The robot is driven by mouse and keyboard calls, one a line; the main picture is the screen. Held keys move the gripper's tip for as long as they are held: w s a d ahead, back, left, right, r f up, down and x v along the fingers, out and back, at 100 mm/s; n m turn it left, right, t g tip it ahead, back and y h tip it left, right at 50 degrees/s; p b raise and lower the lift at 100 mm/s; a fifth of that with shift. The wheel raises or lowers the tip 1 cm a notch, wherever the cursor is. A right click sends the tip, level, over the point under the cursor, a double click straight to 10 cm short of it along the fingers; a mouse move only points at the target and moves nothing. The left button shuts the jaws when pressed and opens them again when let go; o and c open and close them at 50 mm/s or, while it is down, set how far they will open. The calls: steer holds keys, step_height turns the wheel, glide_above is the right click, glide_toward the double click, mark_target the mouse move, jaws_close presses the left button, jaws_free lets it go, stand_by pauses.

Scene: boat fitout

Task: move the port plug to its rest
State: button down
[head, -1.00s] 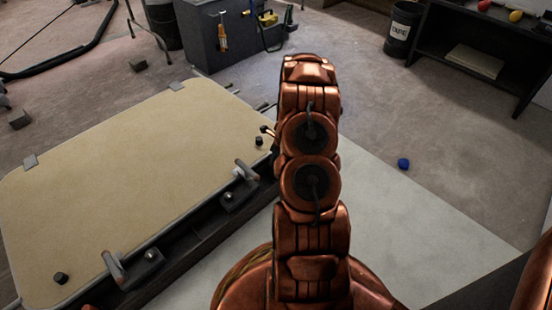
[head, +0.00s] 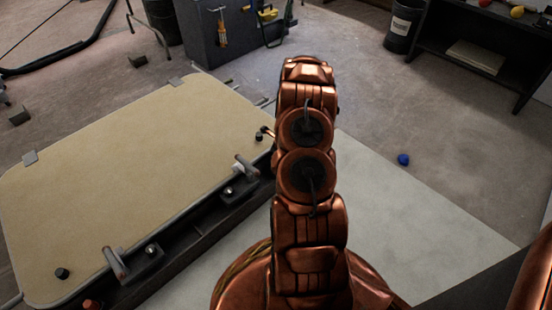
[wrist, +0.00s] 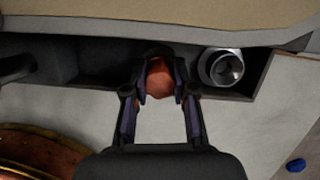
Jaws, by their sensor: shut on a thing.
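My gripper (wrist: 160,68) is shut on a rounded reddish-orange thing, apparently the port plug (wrist: 160,82), in the wrist view. The plug sits between the fingertips, over or in a dark trough (wrist: 95,62) along the edge of the tan panel; whether it touches the trough cannot be told. A silvery ring-shaped fitting (wrist: 222,67) with a dark hole stands in the trough just right of the gripper; I cannot tell if it is the rest. In the head view my arm hides the gripper and plug.
The tan panel (head: 120,170) has grey handles (head: 246,165) and dark knobs along its near edge. A blue thing (head: 403,159) lies on the floor at right. A dark cabinet (head: 235,35), a bin (head: 403,25) and a shelf (head: 475,60) stand at the back.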

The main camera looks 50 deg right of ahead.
steer(key=shift+f, duration=0.25)
steer(key=shift+f, duration=0.4)
steer(key=c, duration=0.9)
jaws_free()
steer(key=shift+o, duration=0.2)
steer(key=shift+r, duration=0.1)
steer(key=v, duration=1.1)
steer(key=shift+r, duration=0.4)
steer(key=shift+s+a+r, duration=0.1)
